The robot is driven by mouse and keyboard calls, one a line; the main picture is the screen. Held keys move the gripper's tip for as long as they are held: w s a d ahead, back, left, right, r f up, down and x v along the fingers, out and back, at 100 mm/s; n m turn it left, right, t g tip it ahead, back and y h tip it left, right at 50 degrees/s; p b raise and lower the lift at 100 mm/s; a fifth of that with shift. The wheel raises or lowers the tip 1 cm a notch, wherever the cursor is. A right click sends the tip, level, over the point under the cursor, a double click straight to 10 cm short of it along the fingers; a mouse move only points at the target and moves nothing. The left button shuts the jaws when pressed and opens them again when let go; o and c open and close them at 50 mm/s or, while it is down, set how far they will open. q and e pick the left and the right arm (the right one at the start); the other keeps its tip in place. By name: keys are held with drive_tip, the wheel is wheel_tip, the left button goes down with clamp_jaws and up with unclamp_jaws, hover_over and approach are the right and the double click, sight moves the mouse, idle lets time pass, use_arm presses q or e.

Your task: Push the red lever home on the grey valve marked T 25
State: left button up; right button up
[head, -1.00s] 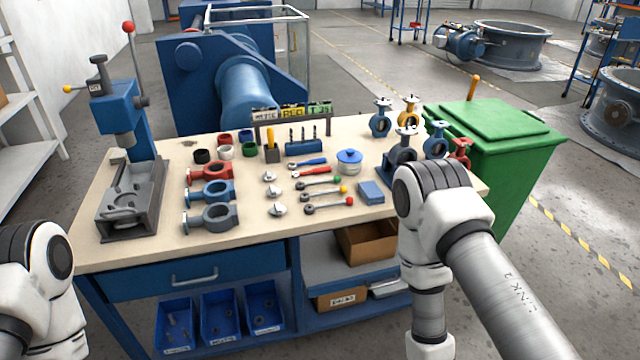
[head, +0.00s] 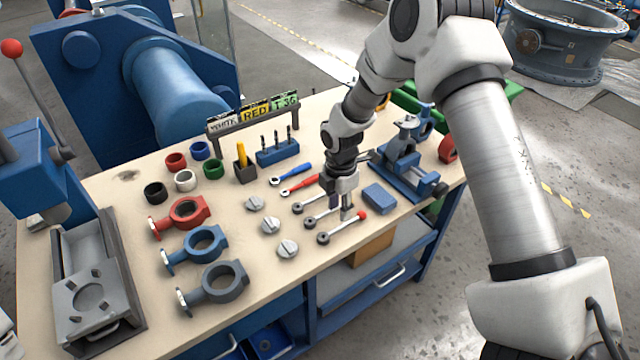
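My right gripper (head: 340,208) points down over the hand levers on the bench. Its two fingertips look apart, with nothing seen held between them. The lever with the red ball (head: 345,226) lies flat just in front of the fingertips; I cannot tell whether they touch it. The gripper hides part of the lever behind it. A grey valve body (head: 215,286) lies at the front left of the levers. Another greyish valve (head: 407,131) stands at the blue vise (head: 405,180) on the right. No T 25 mark is readable on either. My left gripper is out of view.
Red (head: 182,215) and blue (head: 197,246) valve bodies lie on the left. Several grey discs (head: 270,224) lie beside the levers. A blue box (head: 380,197) sits right of the gripper. A sign rack (head: 253,115) and a press (head: 90,285) stand on the bench.

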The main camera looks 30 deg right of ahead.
sight(339, 227)
drive_tip(key=shift+s+d+r+b, duration=0.1)
drive_tip(key=shift+s+r+b, duration=0.05)
drive_tip(key=shift+r+b, duration=0.15)
drive_tip(key=shift+s+d+r+b, duration=0.1)
drive_tip(key=shift+r+b, duration=0.1)
drive_tip(key=shift+r, duration=0.15)
drive_tip(key=f+b, duration=0.2)
drive_tip(key=f, duration=0.1)
drive_tip(key=f+b, duration=0.2)
drive_tip(key=shift+w+a, duration=0.15)
drive_tip(key=shift+w, duration=0.2)
wheel_tip(339, 227, down, 3)
drive_tip(key=shift+s+r+b, duration=0.15)
drive_tip(key=shift+r+b, duration=0.05)
drive_tip(key=shift+b, duration=0.4)
drive_tip(key=shift+f, duration=0.45)
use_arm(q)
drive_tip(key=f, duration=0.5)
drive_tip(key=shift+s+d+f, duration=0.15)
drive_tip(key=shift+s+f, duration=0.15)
use_arm(e)
clamp_jaws()
